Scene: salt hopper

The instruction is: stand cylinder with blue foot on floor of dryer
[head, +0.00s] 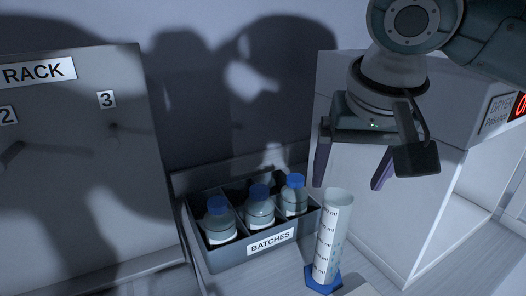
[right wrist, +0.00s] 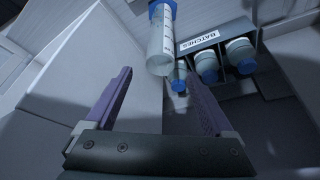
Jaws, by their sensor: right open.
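The clear measuring cylinder (head: 333,238) with a blue foot (head: 322,280) stands upright on the bench, just in front of the right end of the batches crate. My right gripper (head: 350,170) is open and empty, above and slightly to the right of the cylinder. In the right wrist view the cylinder (right wrist: 161,48) lies beyond the open purple fingers (right wrist: 162,100), not between them. The dryer (head: 384,206) is the pale box at the right, partly hidden behind my right arm. My left gripper is not in view.
The dark crate labelled BATCHES (head: 240,262) holds three blue-capped bottles, close to the cylinder's left. A grey rack panel (head: 75,150) with numbered pegs stands at the left. Some bare bench (head: 372,262) shows between the cylinder and the dryer.

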